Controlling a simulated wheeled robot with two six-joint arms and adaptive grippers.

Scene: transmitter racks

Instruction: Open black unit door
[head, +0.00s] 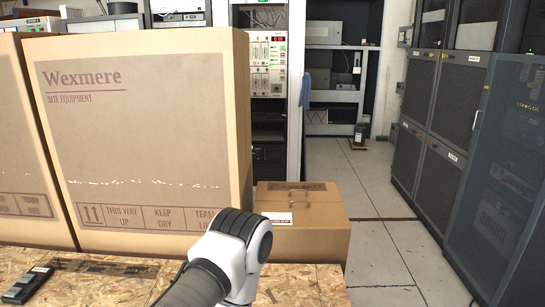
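A tall black unit (505,150) stands at the right edge, partly cut off by the frame. Its dark front door looks shut, and a small upright light handle (475,120) shows near its left edge. To its left is a row of dark cabinets with mesh doors (457,102), also shut. I cannot tell from this view which of these the task names. One of my arms reaches in at the bottom centre, with only a grey and white joint showing. Neither gripper shows.
A large Wexmere carton (150,120) and a smaller carton (303,215) stand on the left. A chipboard surface (300,285) lies in front, with a black handheld device (28,284) on it. Open racks (268,80) stand behind. Pale floor (385,220) is clear between cartons and cabinets.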

